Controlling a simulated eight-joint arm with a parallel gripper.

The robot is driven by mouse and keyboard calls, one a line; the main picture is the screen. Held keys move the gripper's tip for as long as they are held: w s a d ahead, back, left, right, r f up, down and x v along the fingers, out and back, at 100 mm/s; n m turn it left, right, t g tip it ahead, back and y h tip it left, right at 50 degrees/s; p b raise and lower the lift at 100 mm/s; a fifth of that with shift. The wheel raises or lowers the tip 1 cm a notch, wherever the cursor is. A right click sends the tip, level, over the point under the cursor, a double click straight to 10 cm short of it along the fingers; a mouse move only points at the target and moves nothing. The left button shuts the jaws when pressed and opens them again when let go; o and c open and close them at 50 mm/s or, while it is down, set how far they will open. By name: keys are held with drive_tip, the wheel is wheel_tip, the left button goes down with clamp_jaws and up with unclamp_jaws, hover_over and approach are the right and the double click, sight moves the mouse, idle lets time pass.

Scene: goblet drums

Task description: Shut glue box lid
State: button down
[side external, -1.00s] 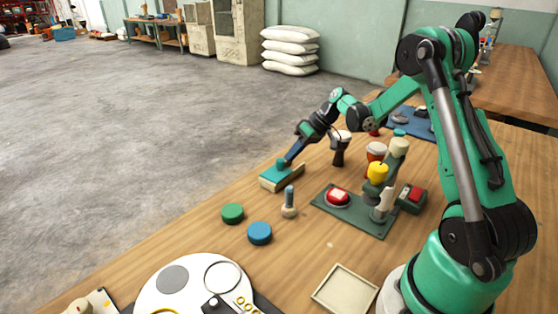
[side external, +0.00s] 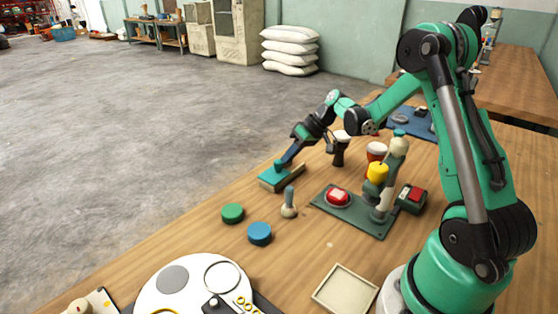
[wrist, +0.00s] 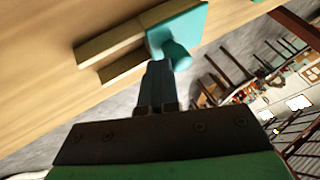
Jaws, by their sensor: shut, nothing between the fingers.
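The glue box (side external: 296,178) is a low, long beige box on the wooden table. Its teal lid (side external: 267,179) with a round knob (side external: 278,165) sits over its left part; the right part looks uncovered. In the wrist view the lid (wrist: 185,17) covers one end, and the box's beige walls (wrist: 108,42) stick out to the left with an open gap between them. My gripper (side external: 285,162) is shut and empty, its fingertips down beside the knob. In the wrist view the fingers (wrist: 158,70) are just left of the knob (wrist: 178,54); contact cannot be told.
A green disc (side external: 232,213), a blue disc (side external: 260,233) and a small blue-handled tool (side external: 289,203) stand nearer the camera. Goblet drums (side external: 340,147) stand behind. The table edge is close on the left.

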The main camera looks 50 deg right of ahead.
drive_tip(key=d, duration=0.4)
drive_tip(key=shift+s+d, duration=0.1)
drive_tip(key=shift+s, duration=0.25)
drive_tip(key=v, duration=1)
drive_tip(key=s+a+h, duration=0.2)
drive_tip(key=s+a, duration=0.1)
drive_tip(key=a, duration=0.8)
drive_tip(key=s+a+r+t+h, duration=0.1)
drive_tip(key=s+a+h, duration=0.1)
drive_tip(key=a, duration=1)
drive_tip(key=shift+s+r+n+h, duration=0.3)
drive_tip(key=shift+s+n, duration=0.1)
drive_tip(key=shift+s, duration=0.2)
drive_tip(key=shift+a, duration=0.1)
